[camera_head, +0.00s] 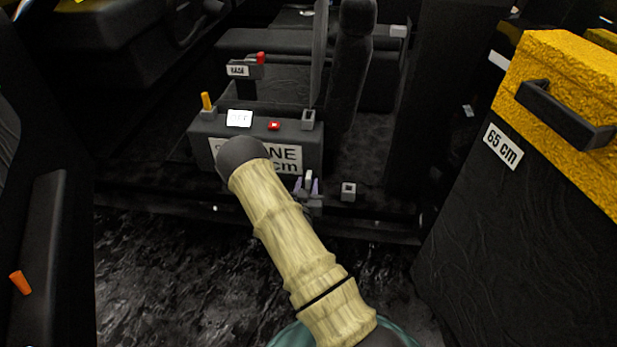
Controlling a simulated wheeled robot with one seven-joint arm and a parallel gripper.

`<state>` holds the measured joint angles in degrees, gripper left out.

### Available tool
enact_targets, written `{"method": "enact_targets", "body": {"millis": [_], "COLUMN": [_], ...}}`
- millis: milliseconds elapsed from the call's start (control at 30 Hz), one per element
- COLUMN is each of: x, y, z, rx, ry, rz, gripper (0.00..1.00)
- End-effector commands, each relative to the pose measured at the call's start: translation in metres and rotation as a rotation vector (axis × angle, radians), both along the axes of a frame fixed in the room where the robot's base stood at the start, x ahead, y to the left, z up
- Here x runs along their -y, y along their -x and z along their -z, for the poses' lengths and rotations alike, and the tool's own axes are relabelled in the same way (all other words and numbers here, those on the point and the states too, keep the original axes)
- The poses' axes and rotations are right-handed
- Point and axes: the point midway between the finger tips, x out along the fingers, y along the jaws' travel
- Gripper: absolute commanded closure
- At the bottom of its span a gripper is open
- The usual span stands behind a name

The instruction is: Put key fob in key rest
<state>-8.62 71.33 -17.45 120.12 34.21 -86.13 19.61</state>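My gripper (308,188) is low at the front face of a dark console box (205,128), with its bluish fingers apart. A small pale grey piece shows between the fingers. I cannot tell whether it is the key fob, part of the gripper, or whether it is gripped. A small grey block with a dark slot (348,191) stands just right of the gripper. A similar slotted grey block (308,119) stands on the console's right end. I cannot tell which is the key rest. A small red piece with a white mark (273,125) lies on the console top.
A white card (239,118) and an orange peg in a grey holder (208,105) are on the console. A red knob (261,58) sits on a labelled bracket behind. A yellow case (560,110) on a dark block marked 65 cm bounds the right. An orange piece (20,283) is far left.

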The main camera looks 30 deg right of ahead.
Motion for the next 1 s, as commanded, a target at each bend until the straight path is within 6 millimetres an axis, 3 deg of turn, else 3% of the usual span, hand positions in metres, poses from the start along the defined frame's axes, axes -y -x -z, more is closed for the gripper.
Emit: {"method": "enact_targets", "body": {"millis": [200, 433, 1000], "x": [-0.026, -0.045, -0.048], "y": [0.038, 0.066, 0.071], "z": [-0.005, -0.005, -0.004], "rx": [-0.006, -0.004, 0.000], "ry": [0.000, 0.001, 0.000], "rz": [-0.002, 0.000, 0.000], "gripper": [0.64, 0.64, 0.64]}}
